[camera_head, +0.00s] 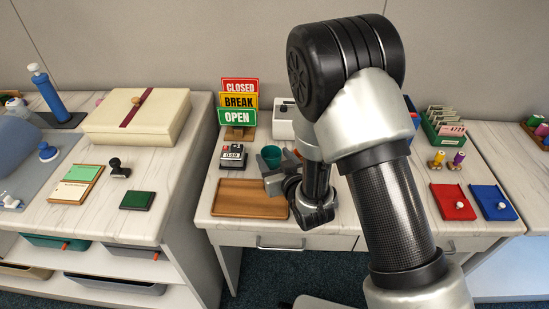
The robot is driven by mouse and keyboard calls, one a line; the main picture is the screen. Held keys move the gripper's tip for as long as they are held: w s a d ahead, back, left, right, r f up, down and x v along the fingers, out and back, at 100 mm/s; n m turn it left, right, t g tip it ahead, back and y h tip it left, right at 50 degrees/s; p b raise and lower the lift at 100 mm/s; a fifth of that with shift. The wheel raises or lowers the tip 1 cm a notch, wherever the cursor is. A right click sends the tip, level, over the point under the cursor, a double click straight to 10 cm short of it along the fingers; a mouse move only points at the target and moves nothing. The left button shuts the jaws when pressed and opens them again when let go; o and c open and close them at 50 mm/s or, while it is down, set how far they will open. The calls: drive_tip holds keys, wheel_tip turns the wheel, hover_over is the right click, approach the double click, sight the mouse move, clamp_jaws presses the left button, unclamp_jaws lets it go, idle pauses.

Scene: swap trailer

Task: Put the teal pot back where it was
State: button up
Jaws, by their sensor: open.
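The teal pot (271,155) stands upright on the middle desk, just behind the wooden tray (238,203). It is small and cup-shaped, and its lower part is partly hidden by my gripper. My gripper (271,174) is open and low over the desk, right at the pot and above the tray's back right corner. I cannot tell whether the jaws are around the pot or in front of it. The tray looks empty where it shows.
A numbered stamp device (233,156) is left of the pot, with the CLOSED/BREAK/OPEN sign (238,108) behind. A white box (284,122) is partly hidden by my arm. Red (453,203) and blue (493,203) trays lie at right. My arm hides the desk's middle.

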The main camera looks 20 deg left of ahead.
drive_tip(key=shift+r+p, duration=0.3)
drive_tip(key=p+v, duration=0.1)
drive_tip(key=v, duration=0.8)
drive_tip(key=shift+s+d+r, duration=0.15)
drive_tip(key=shift+s+r, duration=0.05)
drive_tip(key=p+v, duration=0.1)
drive_tip(key=p, duration=0.3)
drive_tip(key=shift+s+d+r, duration=0.1)
drive_tip(key=shift+s+d, duration=0.15)
drive_tip(key=shift+s, duration=0.05)
drive_tip(key=shift+s+d+p, duration=0.15)
drive_tip(key=shift+s+p, duration=0.15)
drive_tip(key=shift+p, duration=0.05)
